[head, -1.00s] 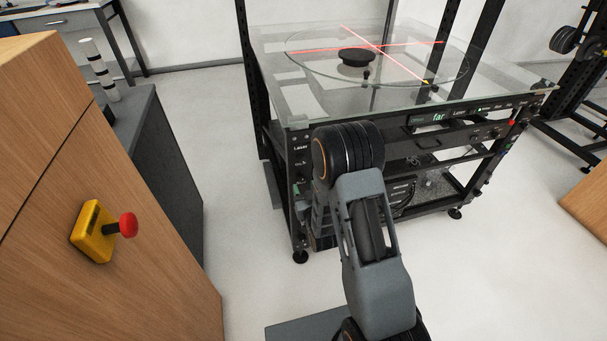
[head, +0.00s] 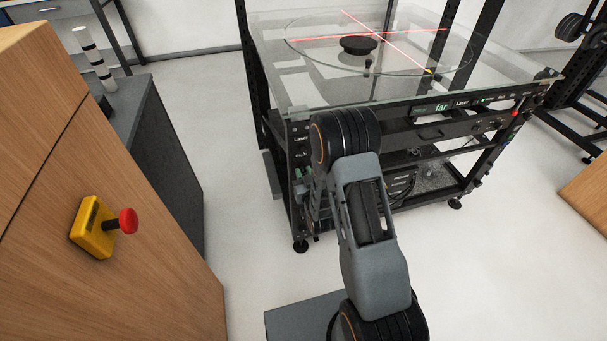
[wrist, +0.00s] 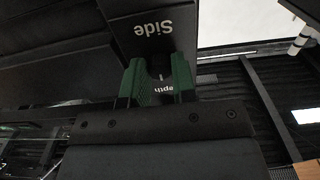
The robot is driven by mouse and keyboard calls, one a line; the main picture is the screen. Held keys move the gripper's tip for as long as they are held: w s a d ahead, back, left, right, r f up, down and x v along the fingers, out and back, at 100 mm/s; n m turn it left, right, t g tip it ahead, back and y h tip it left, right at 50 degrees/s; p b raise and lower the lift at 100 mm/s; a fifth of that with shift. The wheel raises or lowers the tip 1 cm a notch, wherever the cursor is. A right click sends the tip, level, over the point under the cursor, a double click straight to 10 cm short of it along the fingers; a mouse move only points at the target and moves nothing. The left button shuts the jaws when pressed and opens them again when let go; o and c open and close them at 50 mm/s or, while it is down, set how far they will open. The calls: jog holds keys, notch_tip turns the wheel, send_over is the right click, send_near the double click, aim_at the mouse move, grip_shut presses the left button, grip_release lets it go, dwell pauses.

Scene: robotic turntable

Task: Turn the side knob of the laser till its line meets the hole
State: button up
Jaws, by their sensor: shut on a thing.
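In the wrist view my gripper (wrist: 159,82) has its green fingertips closed around the dark knob (wrist: 158,76) under the upside-down label "Side". Most of the knob is hidden between the fingers. The laser lines (head: 408,54) form a red cross on the glass, with a small orange spot at the near right end of one line. A round black disc (head: 358,45) sits left of the crossing, with a small dark post below it. I cannot make out the hole.
The glass tabletop (head: 290,95) tops a black frame, with a front panel (head: 455,107) whose display reads "far". A wooden cabinet (head: 60,170) with a yellow box and red button (head: 128,220) stands at the left. Open floor lies between them.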

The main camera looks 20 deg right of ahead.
jog(key=c, duration=0.3)
jog(key=m+b, duration=0.3)
jog(key=shift+f+m+b, duration=0.2)
jog(key=shift+m+b, duration=0.2)
jog(key=m+b, duration=0.4)
jog(key=m, duration=0.1)
jog(key=m+b, duration=0.5)
jog(key=m, duration=0.1)
jog(key=shift+m, duration=0.3)
jog(key=m+b, duration=0.2)
jog(key=m, duration=0.2)
jog(key=shift+r+b, duration=0.2)
jog(key=shift+b, duration=0.2)
jog(key=shift+m, duration=0.3)
